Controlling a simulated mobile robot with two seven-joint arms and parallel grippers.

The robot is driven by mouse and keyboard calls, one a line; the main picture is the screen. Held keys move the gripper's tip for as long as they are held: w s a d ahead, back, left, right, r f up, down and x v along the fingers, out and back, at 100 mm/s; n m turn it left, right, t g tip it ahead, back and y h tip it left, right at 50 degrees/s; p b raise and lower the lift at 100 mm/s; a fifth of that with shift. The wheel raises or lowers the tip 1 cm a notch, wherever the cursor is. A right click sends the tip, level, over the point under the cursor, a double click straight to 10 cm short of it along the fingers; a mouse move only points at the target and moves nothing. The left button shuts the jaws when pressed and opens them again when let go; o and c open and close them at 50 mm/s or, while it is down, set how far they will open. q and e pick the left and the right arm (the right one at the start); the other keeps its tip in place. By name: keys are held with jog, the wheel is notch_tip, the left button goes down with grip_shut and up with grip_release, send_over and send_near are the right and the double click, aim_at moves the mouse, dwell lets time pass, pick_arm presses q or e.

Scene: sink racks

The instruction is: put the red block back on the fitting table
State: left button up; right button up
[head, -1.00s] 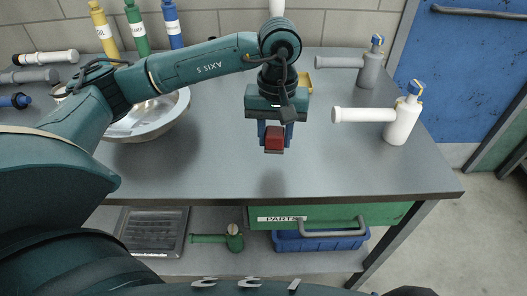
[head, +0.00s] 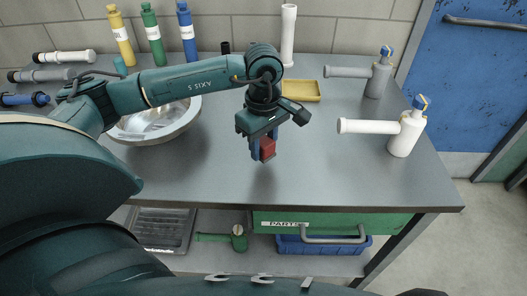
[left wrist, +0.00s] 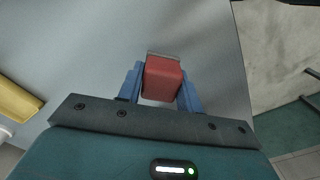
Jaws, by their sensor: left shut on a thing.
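The red block (head: 267,147) is held between the blue fingers of my left gripper (head: 262,150). In the left wrist view the red block (left wrist: 162,78) sits between the two fingers of the left gripper (left wrist: 161,90), which touch its sides. The block is above the grey top of the fitting table (head: 330,170), toward its front middle, with a soft shadow below it. How high it is above the table is hard to tell. My right gripper is not in view.
A steel basin (head: 155,120) stands at left. A yellow tray (head: 302,91) and a white upright pipe (head: 289,35) are behind the gripper. White (head: 405,130) and grey (head: 378,75) fittings stand at right. Bottles line the back left. The table's front middle is clear.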

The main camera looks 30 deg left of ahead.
aim_at(264, 154)
pick_arm(q)
notch_tip(264, 154, down, 3)
jog(key=shift+f, duration=0.1)
jog(key=o, duration=1.1)
jog(key=shift+r, duration=0.3)
notch_tip(264, 154, up, 11)
jog(key=shift+f+b, duration=0.2)
jog(key=shift+b, duration=0.15)
jog(key=shift+r, duration=0.6)
